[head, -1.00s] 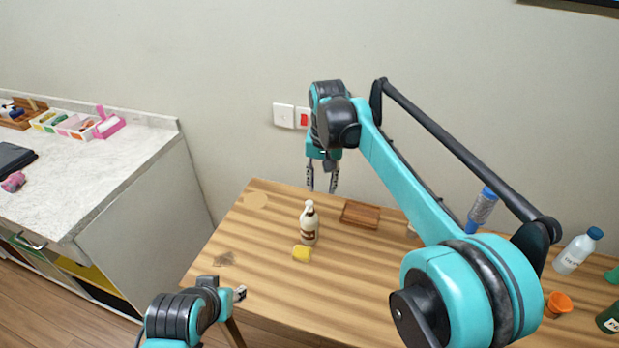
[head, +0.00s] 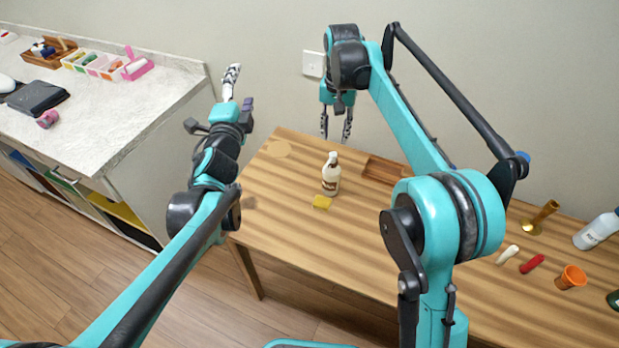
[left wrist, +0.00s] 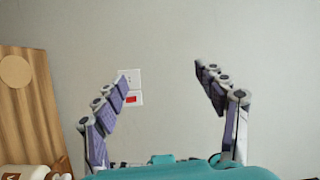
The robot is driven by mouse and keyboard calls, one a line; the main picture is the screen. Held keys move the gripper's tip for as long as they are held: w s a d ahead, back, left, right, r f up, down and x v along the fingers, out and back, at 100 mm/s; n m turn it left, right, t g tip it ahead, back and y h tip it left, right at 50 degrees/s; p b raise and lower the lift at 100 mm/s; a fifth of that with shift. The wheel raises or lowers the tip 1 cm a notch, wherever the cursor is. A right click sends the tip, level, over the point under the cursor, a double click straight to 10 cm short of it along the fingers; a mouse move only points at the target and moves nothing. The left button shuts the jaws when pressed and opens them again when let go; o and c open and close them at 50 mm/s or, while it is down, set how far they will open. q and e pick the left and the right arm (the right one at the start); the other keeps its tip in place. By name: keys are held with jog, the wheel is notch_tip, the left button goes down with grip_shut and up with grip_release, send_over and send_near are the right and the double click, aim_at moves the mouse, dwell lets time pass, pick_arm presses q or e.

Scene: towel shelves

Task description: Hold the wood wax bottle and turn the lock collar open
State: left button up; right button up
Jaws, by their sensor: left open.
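The wood wax bottle (head: 331,177), cream with a brown label, stands upright on the wooden table. Its pale cap and neck (head: 333,158) are small, and I cannot tell how the lock collar is set. In the left wrist view a piece of the bottle (left wrist: 32,172) shows at the lower left corner. My left gripper (head: 240,88) is open and empty, raised to the left of the table and apart from the bottle. Its spread fingers (left wrist: 167,95) face the wall. My right gripper (head: 336,136) points down behind the bottle, fingers apart and empty.
A counter (head: 130,110) is at the left.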

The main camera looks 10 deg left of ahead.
aim_at(331, 179)
pick_arm(q)
jog(key=w+d+f+m+g+h, duration=0.1)
jog(key=w+d+f+m+h, duration=0.2)
jog(key=d+m+h, duration=0.35)
jog(key=w+d+f+m+g+h, duration=0.1)
jog(key=w+d+f+m+h, duration=0.25)
jog(key=m, duration=0.65)
jog(key=s+d+f+m+g+h, duration=0.1)
jog(key=s+d+f+m+g, duration=0.1)
jog(key=f+m, duration=0.3)
jog(key=s+d+f+m+g+h, duration=0.1)
jog(key=f+m+g, duration=0.4)
jog(key=f, duration=0.5)
jog(key=s+d+f+m+g+h, duration=0.1)
jog(key=s+d+f+m+g, duration=0.2)
jog(key=f+m, duration=0.4)
jog(key=shift+s+d+f+g, duration=0.15)
jog(key=shift+s+f+g, duration=0.4)
jog(key=shift+f, duration=0.15)
jog(key=x, duration=0.7)
jog(key=shift+d, duration=0.25)
